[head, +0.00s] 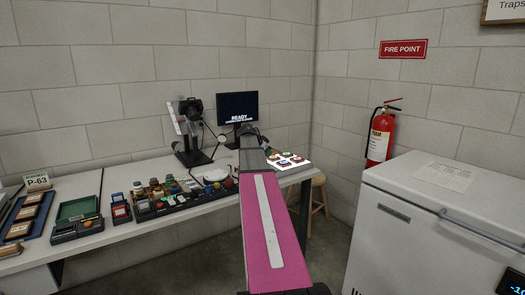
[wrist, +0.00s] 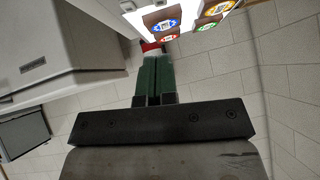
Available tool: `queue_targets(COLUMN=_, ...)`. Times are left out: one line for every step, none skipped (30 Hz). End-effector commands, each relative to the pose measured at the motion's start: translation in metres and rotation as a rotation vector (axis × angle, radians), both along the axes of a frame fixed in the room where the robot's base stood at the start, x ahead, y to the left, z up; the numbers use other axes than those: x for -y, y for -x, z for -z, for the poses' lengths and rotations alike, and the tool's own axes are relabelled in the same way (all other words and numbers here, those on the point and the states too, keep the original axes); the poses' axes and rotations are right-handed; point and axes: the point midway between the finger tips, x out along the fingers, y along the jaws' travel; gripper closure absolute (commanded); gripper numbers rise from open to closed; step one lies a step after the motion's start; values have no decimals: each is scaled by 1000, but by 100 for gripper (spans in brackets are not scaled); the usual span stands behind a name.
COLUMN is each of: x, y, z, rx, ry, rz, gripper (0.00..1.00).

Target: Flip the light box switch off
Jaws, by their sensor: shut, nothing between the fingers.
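The light box (head: 276,165) stands on the right end of the long table in the head view. Its top glows white, with several coloured pieces on it. In the wrist view its lit top (wrist: 188,43) shows at the upper edge, with blue, green, red and yellow pieces in dark frames. My gripper (wrist: 152,62) is shut and empty, with its green fingers together just below the light box in that picture. A small red patch shows at the fingertips; I cannot tell what it is. I cannot make out the switch. My arm hides the gripper in the head view.
A monitor (head: 238,107) and a camera on a stand (head: 190,112) are behind on the table. A tray of small items (head: 155,207) lies left of my arm. A stool (head: 319,191), fire extinguisher (head: 379,139) and white freezer (head: 440,190) are on the right.

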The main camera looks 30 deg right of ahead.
Motion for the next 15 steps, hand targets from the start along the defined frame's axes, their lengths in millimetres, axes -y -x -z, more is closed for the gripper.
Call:
queue_targets(x=9, y=-2, z=8, rx=-2, ry=-1, rz=2, gripper=100)
queue_targets(x=12, y=-3, z=12, rx=-2, ry=-1, rz=2, gripper=100)
queue_targets(x=17, y=-5, z=17, rx=-2, ry=-1, rz=1, gripper=100)
queue_targets(x=21, y=-6, z=21, rx=-2, ry=-1, rz=1, gripper=100)
queue_targets(x=24, y=-6, z=24, rx=-2, ry=-1, rz=1, gripper=100)
queue_targets(x=22, y=-6, z=31, rx=-2, ry=-2, rz=-1, gripper=100)
queue_targets(x=21, y=-7, z=35, rx=-2, ry=-2, rz=-1, gripper=100)
queue_targets(x=21, y=-7, z=39, rx=-1, ry=-1, rz=0, gripper=100)
queue_targets(x=21, y=-8, z=43, rx=-1, ry=-1, rz=0, gripper=100)
queue_targets(x=21, y=-8, z=47, rx=-1, ry=-1, rz=-1, gripper=100)
queue_targets(x=21, y=-9, z=50, rx=-1, ry=-1, rz=-1, gripper=100)
queue_targets(x=21, y=-9, z=53, rx=-1, ry=-1, rz=-1, gripper=100)
queue_targets(x=21, y=-10, z=55, rx=-1, ry=-1, rz=-1, gripper=100)
queue_targets(x=21, y=-10, z=57, rx=-1, ry=-1, rz=-1, gripper=100)
queue_targets(x=21, y=-10, z=59, rx=-1, ry=0, rz=-1, gripper=100)
